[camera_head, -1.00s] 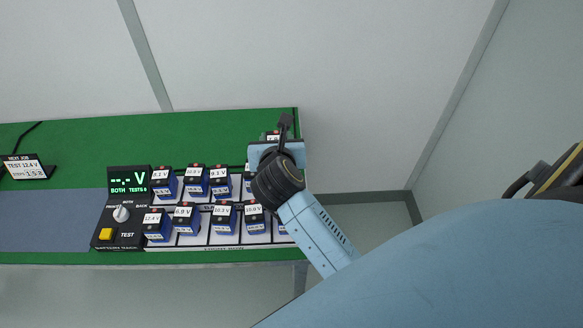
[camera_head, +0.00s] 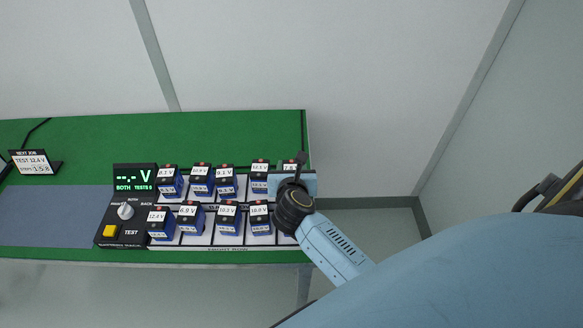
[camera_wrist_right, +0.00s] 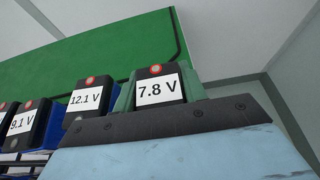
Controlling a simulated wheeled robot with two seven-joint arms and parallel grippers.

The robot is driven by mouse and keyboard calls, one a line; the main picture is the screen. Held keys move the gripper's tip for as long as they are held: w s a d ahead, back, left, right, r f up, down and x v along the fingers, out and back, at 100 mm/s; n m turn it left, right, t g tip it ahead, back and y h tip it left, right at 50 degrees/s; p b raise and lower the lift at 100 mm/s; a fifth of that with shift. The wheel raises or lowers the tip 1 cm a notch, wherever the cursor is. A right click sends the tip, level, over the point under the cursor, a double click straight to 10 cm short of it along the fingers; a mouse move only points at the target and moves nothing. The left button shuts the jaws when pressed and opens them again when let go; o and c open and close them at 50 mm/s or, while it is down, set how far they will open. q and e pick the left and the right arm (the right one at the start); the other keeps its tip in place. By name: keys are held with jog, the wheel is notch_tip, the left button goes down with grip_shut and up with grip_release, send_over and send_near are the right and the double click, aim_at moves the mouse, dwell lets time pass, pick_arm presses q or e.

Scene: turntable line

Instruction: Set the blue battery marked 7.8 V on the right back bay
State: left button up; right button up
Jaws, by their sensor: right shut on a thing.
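The blue battery marked 7.8 V (camera_wrist_right: 157,88) is between the green fingers of my right gripper (camera_wrist_right: 158,95) in the right wrist view, its label facing the camera. In the head view the top of this battery (camera_head: 289,165) shows just behind my right gripper (camera_head: 292,176), which is shut on it. It is at the right end of the back row of the battery rack (camera_head: 225,248). My gripper hides its lower part and the bay under it, so I cannot tell whether it touches the rack. My left gripper is not in view.
A battery marked 12.1 V (camera_wrist_right: 88,100) stands just left of the held one. Several other blue batteries fill both rows. A tester panel (camera_head: 128,205) with a knob and a yellow button is at the rack's left. A job sign (camera_head: 34,163) stands far left. Green table behind is clear.

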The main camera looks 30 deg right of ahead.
jog(key=o, duration=1.2)
jog(key=shift+f, duration=0.1)
jog(key=shift+r, duration=0.2)
jog(key=v, duration=1.2)
jog(key=shift+s+f, duration=0.1)
